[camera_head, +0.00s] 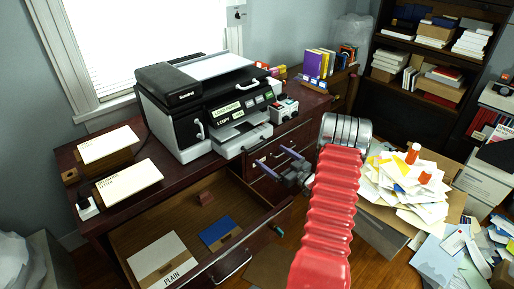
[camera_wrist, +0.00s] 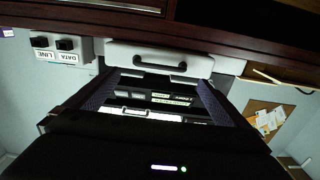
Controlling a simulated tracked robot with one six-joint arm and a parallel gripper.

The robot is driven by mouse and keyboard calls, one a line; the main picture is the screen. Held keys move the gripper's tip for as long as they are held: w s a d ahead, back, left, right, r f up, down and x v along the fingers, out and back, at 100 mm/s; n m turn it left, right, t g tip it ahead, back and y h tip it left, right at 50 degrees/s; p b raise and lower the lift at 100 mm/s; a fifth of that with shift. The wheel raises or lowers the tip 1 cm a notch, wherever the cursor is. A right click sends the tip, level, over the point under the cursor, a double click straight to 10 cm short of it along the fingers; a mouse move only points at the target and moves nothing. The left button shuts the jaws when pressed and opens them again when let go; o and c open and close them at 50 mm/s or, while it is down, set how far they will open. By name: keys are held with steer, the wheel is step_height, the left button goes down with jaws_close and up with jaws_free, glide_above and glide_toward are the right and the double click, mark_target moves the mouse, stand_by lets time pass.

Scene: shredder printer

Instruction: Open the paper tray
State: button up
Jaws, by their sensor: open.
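The printer (camera_head: 178,125) stands on the dark wooden desk, white with a black top and labelled buttons on its front. A white tray front (camera_head: 246,140) shows low on it; I cannot tell how far it stands out. In the wrist view, turned upside down, the paper tray (camera_wrist: 150,52) is a white front with a dark handle, beyond my fingertips. My gripper (camera_head: 275,159) is open and empty, in front of the desk's right drawers, below and to the right of the tray. Its two dark fingers also show in the wrist view (camera_wrist: 158,88), apart, with the printer's front between them.
A wide desk drawer (camera_head: 230,265) stands open below the printer, with folders inside. A heaped pile of papers (camera_head: 405,185) lies at the right. Card boxes (camera_head: 128,181) stand left of the printer. Small switches labelled DATA LINE (camera_wrist: 62,47) sit beside the tray.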

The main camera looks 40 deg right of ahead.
mark_target(258, 146)
steer(key=w, duration=0.9)
steer(key=shift+w+a, duration=0.1)
steer(key=shift+w, duration=0.3)
steer(key=shift+c, duration=0.5)
steer(key=c, duration=1.1)
steer(key=shift+a, duration=0.15)
steer(key=shift+s, duration=0.15)
